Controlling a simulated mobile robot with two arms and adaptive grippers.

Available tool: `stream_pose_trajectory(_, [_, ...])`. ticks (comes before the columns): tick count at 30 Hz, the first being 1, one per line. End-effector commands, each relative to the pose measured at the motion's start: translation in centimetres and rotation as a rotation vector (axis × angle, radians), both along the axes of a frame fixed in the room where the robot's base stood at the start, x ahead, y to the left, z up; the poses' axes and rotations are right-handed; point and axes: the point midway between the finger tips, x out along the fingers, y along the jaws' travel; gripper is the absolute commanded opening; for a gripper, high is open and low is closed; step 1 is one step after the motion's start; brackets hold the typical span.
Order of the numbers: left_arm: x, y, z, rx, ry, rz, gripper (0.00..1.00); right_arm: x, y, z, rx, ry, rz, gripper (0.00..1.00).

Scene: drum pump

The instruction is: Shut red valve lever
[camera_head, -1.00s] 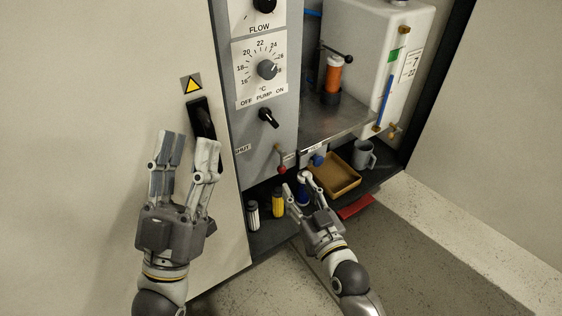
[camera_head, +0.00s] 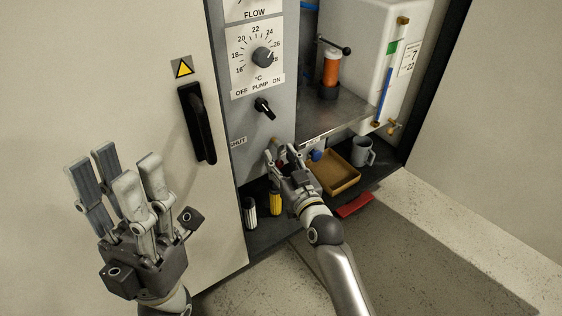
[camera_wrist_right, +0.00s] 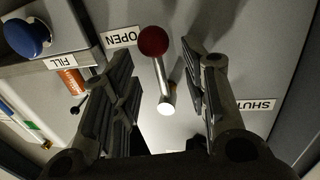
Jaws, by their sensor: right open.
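The red valve lever (camera_wrist_right: 154,42) has a round red knob on a thin metal stem, which runs to a pivot in the right wrist view. The knob is nearer the OPEN label (camera_wrist_right: 119,38) than the SHUT label (camera_wrist_right: 253,104). My right gripper (camera_head: 284,154) is open at the valve panel. In the wrist view its fingers (camera_wrist_right: 166,82) stand on either side of the lever stem, with gaps on both sides. In the head view the fingers mostly hide the lever. My left gripper (camera_head: 115,178) is open and empty, in front of the pale cabinet door.
A blue knob (camera_wrist_right: 27,37) by a FILL label is close to my right fingers. A shelf (camera_head: 340,118) juts out beside the panel. Below are a tan tray (camera_head: 337,188), a grey mug (camera_head: 361,153) and a yellow bottle (camera_head: 276,202). A black door handle (camera_head: 197,123) is left.

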Motion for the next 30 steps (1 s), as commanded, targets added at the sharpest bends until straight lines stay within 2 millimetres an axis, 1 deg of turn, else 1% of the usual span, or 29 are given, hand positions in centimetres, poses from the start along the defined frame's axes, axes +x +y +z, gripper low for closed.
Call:
stream_pose_trajectory(3, [-0.1, 0.02, -0.1, -0.002, -0.005, -0.001, 0.4, 0.3, 0.14, -0.01, 0.001, 0.0, 0.0, 0.41])
stream_pose_trajectory(10, [-0.1, 0.01, -0.08, -0.002, -0.005, -0.001, 0.4, 0.32, 0.15, 0.02, 0.001, 0.001, 0.0, 0.41])
stream_pose_trajectory(18, [-0.09, 0.0, -0.09, -0.001, -0.004, -0.001, 0.4, 0.3, 0.13, 0.02, 0.0, 0.001, 0.0, 0.07])
stream_pose_trajectory(20, [-0.08, -0.01, -0.1, -0.001, -0.004, -0.001, 0.4, 0.3, 0.13, 0.01, 0.0, 0.001, 0.0, 0.0])
stream_pose_trajectory(30, [-0.06, 0.0, -0.04, -0.001, -0.003, -0.001, 0.4, 0.42, 0.11, 0.03, 0.004, 0.004, 0.0, 0.0])
